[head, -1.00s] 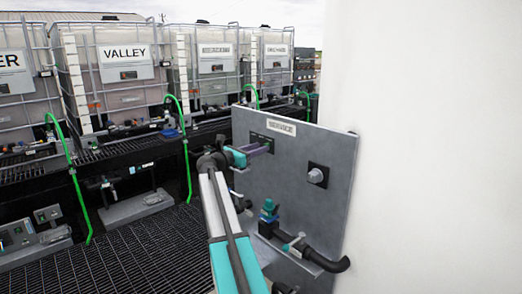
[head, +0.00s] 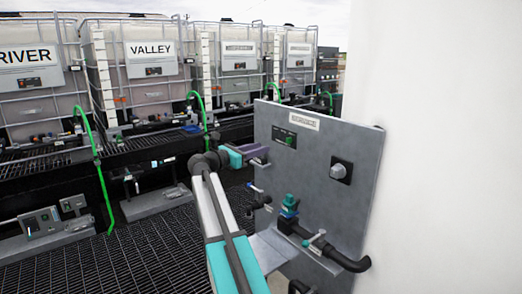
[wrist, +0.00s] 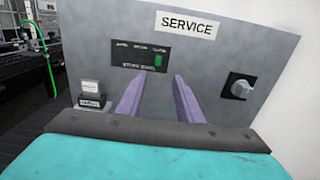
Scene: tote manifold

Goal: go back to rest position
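My gripper (head: 264,154) is in front of the left edge of the grey SERVICE panel (head: 335,215) in the head view. In the wrist view my gripper (wrist: 155,80) shows two purple fingers spread apart with nothing between them. The wrist view faces the panel (wrist: 205,60), with a small black display (wrist: 140,52) and a lit green button (wrist: 158,60) beyond the fingertips. I cannot tell the exact gap, but no contact with the panel shows.
A round grey knob (head: 341,170) sits on the panel's right. Below are a teal-topped valve (head: 289,206) and a black pipe (head: 350,262). Caged totes with green hoses (head: 96,160) stand behind. A white wall (head: 450,150) closes the right. Open grating (head: 150,255) lies left.

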